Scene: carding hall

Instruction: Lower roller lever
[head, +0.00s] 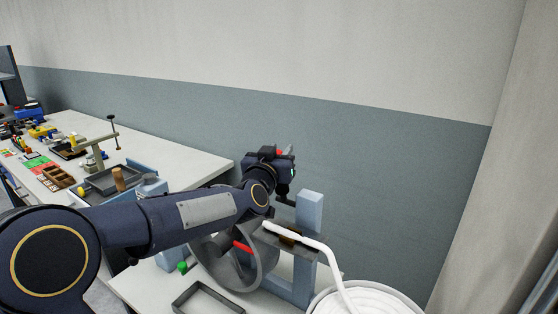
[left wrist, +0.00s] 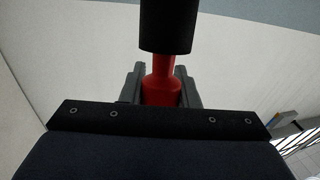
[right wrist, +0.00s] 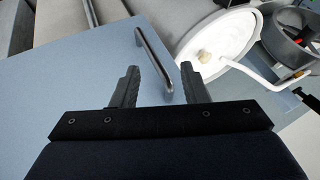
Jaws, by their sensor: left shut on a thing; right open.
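The roller lever shows in the left wrist view as a red neck (left wrist: 161,88) below a thick black cylindrical part (left wrist: 165,28). My left gripper (left wrist: 160,80) is shut on the red neck, with one finger on each side. In the head view my left gripper (head: 284,162) is above the roller machine's blue frame (head: 309,212), with a little red showing at it; most of the lever is hidden there. My right gripper (right wrist: 158,85) is open and empty, in front of a blue panel with a metal handle (right wrist: 154,50).
The machine's grey drum (head: 262,275) with a red bar (head: 243,247) is below my left arm. A white pipe (head: 322,248) runs down to a white round can (head: 372,300). A grey tray (head: 208,299) lies nearby. A cluttered bench (head: 190,160) is at left.

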